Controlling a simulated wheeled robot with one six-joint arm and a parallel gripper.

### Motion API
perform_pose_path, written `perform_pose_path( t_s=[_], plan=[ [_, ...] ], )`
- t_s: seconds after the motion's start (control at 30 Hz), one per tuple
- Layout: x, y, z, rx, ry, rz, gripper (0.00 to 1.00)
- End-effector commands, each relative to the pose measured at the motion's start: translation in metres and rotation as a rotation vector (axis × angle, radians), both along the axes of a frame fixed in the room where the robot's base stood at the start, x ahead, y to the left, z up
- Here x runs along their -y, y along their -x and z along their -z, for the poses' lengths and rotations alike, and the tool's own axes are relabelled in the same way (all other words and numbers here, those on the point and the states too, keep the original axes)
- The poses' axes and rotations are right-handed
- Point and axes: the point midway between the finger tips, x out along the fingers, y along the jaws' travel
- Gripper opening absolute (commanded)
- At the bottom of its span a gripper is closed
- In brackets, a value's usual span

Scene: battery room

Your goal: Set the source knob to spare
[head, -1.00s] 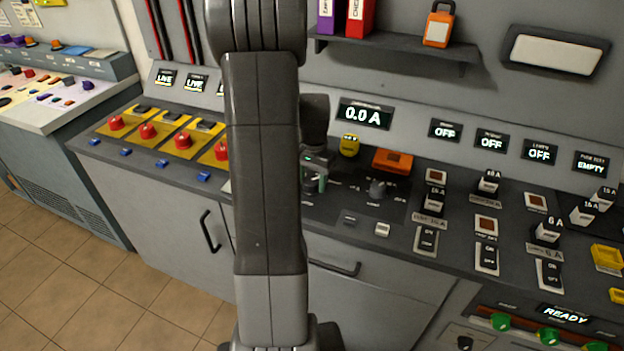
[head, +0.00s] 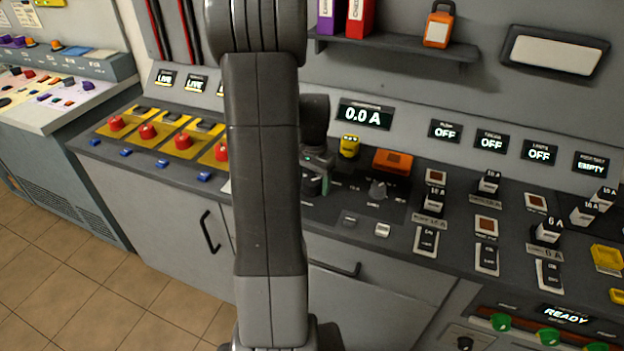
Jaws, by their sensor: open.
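A dark knob (head: 312,186) stands on the black panel section of the console, partly hidden behind my arm. My gripper (head: 318,165) is open and sits just above this knob; the jaws are small and partly hidden, so I cannot tell whether they touch it. A second grey knob (head: 378,190) stands further right on the same panel, clear of the gripper. The labels around both knobs are too small to read, so I cannot tell which is the source knob or where its pointer is set.
A yellow button (head: 349,146) and an orange block (head: 393,161) stand close behind the knobs. A display (head: 365,114) reads 0.0 A. Red knobs on yellow plates (head: 183,141) lie left of my arm. Breaker switches (head: 487,257) fill the right side. A shelf (head: 400,50) hangs above.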

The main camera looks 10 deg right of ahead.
Motion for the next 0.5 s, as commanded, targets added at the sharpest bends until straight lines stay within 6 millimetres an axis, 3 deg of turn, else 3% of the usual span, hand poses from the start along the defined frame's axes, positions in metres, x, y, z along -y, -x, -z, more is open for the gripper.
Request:
perform_pose_path(
  t_s=[0.13, 0.27, 0.5],
  plan=[
    [0.000, 0.000, -0.003, 0.000, 0.000, -0.001, 0.68],
    [0.001, 0.000, -0.019, 0.004, 0.001, 0.000, 0.68],
    [0.002, 0.001, -0.074, 0.006, 0.002, 0.000, 0.68]
  ],
)
